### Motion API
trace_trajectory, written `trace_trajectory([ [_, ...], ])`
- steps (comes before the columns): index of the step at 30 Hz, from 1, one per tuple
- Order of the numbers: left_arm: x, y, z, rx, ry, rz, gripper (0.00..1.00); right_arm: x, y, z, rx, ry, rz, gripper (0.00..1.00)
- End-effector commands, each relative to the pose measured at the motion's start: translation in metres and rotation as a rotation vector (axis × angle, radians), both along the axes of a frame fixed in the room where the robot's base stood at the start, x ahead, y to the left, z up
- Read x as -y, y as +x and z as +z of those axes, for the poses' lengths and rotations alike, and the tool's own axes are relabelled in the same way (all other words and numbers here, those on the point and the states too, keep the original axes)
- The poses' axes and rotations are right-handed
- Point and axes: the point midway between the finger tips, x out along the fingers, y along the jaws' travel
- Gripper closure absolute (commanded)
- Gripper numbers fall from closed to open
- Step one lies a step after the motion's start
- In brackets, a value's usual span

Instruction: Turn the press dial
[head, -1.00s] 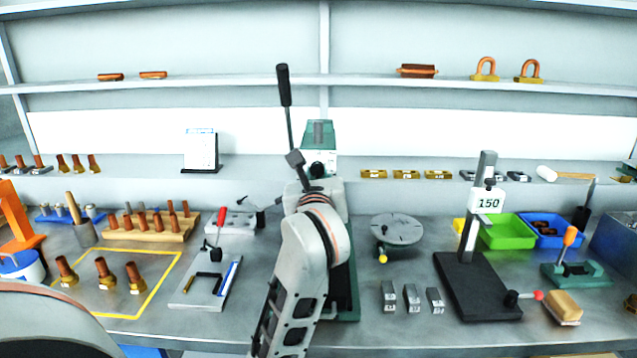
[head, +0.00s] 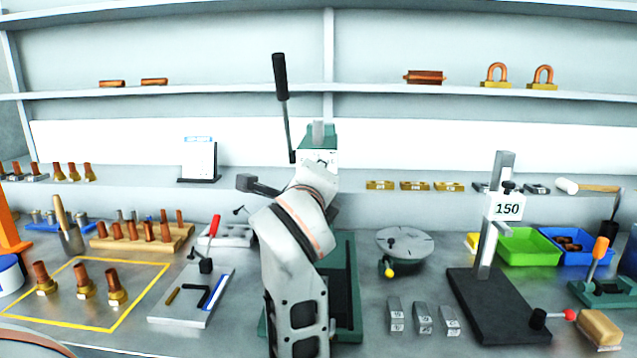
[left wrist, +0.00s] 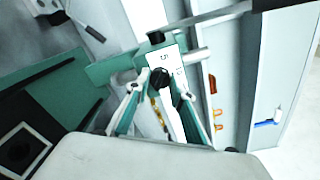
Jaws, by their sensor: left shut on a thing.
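The press (head: 345,270) is green, with a long black-handled lever (head: 280,78) and a white plate (head: 322,156) near its top. In the head view my left arm stands in front of the press and hides the dial and my gripper's fingers. In the left wrist view the press dial (left wrist: 160,77) is a round black knob on the white plate (left wrist: 166,62), which has small markings. My left gripper (left wrist: 160,84) has its fingers on both sides of the dial and is shut on it. The markings are too small to read. My right gripper is not in view.
Left of the press are a fixture with a red-handled clamp (head: 190,308) and a yellow-taped square (head: 135,308) with copper-topped parts. On the right are a round plate (head: 405,243), small steel blocks (head: 422,318) and a black-based stand marked 150 (head: 500,310). A shelf (head: 200,93) runs behind.

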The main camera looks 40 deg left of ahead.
Motion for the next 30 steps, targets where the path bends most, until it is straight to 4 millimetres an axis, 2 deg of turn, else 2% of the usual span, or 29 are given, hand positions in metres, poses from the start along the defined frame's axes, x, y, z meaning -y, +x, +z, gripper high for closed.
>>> trace_trajectory([
  [1,0.0,0.001,-0.005,0.01,-0.027,-0.001,0.99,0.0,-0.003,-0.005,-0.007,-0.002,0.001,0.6],
  [6,0.0,0.001,-0.004,0.051,-0.092,-0.001,0.99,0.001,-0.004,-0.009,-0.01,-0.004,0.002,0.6],
  [26,0.0,0.0,0.0,0.087,-0.143,0.0,0.99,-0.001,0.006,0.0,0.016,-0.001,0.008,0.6],
  [27,0.0,0.0,0.0,0.087,-0.143,0.0,0.75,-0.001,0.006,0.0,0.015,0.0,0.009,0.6],
  [29,0.0,0.0,0.0,0.087,-0.143,0.0,0.6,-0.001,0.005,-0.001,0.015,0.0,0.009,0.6],
  [30,0.0,0.0,0.0,0.087,-0.143,0.0,0.6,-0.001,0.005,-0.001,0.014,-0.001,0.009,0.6],
])
